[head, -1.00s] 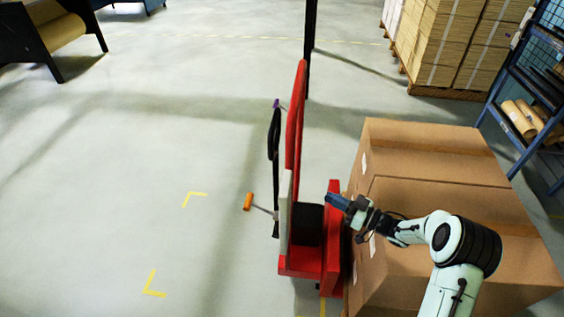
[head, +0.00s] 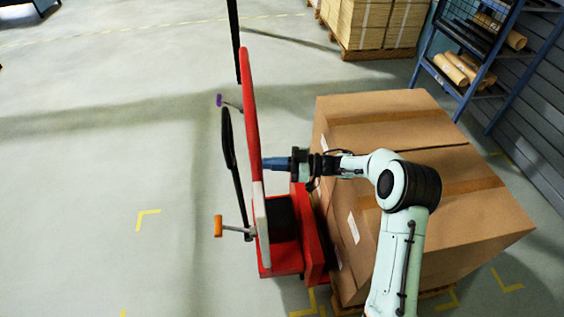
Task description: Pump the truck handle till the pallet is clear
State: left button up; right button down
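The red truck (head: 284,255) stands left of the box load, with a tall red upright. A black looped handle (head: 228,140) is on its left side. An orange-knobbed lever (head: 219,226) sticks out low, and a purple-knobbed lever (head: 219,100) sits higher. The pallet (head: 437,293) shows only as a thin wooden edge under large brown cartons (head: 440,205); its clearance from the floor cannot be told. My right gripper (head: 266,164) points left beside the red upright; contact and finger opening cannot be told. My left gripper is out of view.
A blue rack (head: 468,95) with kraft rolls (head: 455,69) is at the right, by a grey wall. Yellow corner marks (head: 147,215) lie on the floor. The floor left of the truck is clear.

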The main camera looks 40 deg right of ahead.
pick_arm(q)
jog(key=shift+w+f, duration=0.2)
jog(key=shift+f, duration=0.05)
pick_arm(e)
jog(key=x, duration=0.8)
jog(key=shift+w, duration=0.1)
